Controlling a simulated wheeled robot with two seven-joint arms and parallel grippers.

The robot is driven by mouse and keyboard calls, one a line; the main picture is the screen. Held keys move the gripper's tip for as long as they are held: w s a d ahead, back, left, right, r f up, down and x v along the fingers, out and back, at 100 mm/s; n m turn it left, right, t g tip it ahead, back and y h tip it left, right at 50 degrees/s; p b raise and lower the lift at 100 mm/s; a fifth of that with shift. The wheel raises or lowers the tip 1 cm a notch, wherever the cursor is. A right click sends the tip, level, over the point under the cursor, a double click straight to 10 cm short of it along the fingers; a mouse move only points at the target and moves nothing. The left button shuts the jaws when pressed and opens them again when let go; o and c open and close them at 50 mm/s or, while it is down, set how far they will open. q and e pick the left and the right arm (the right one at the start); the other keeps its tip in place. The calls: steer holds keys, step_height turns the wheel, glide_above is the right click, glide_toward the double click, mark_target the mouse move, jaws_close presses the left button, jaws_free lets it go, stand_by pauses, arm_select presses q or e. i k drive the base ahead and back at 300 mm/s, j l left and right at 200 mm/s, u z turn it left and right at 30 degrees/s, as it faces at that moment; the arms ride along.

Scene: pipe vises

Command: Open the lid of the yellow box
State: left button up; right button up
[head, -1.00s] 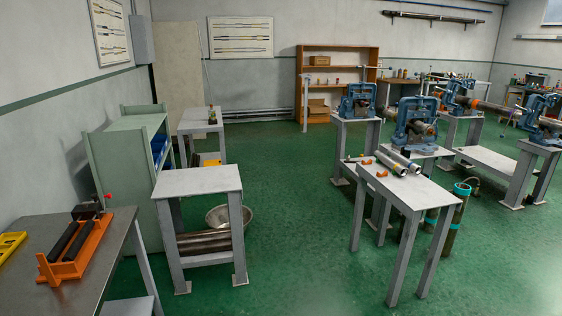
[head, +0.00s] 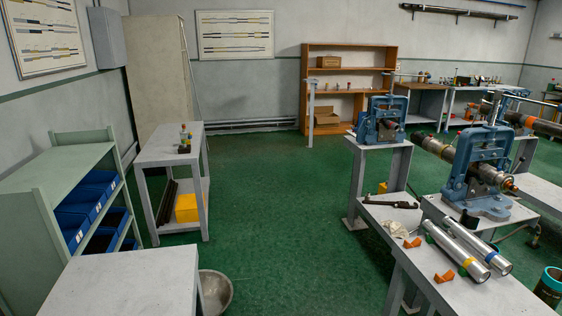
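A yellow box (head: 187,208) sits on the lower shelf of a grey table (head: 160,155) left of the middle in the head view. It is small and far off, and whether its lid is shut cannot be told. It stands near the shelf's right end, partly behind the table's front leg. Neither of my grippers shows in the head view.
Green shelving with blue bins (head: 85,205) stands at the left. A bare grey table (head: 125,285) is in the near left foreground, with a metal bowl (head: 215,291) on the floor beside it. Tables with blue vises (head: 483,165) are at the right. The green floor (head: 270,215) between is clear.

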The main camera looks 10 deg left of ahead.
mark_target(184, 202)
steer(key=i+u, duration=0.1)
steer(key=i, duration=0.6)
steer(key=i+l+u, duration=0.1)
steer(key=i, duration=0.55)
steer(key=i+l+u, duration=0.1)
steer(key=i, duration=0.6)
steer(key=i+l+u, duration=0.25)
steer(key=i+u, duration=0.2)
steer(key=i+l+u, duration=0.85)
steer(key=l, duration=0.2)
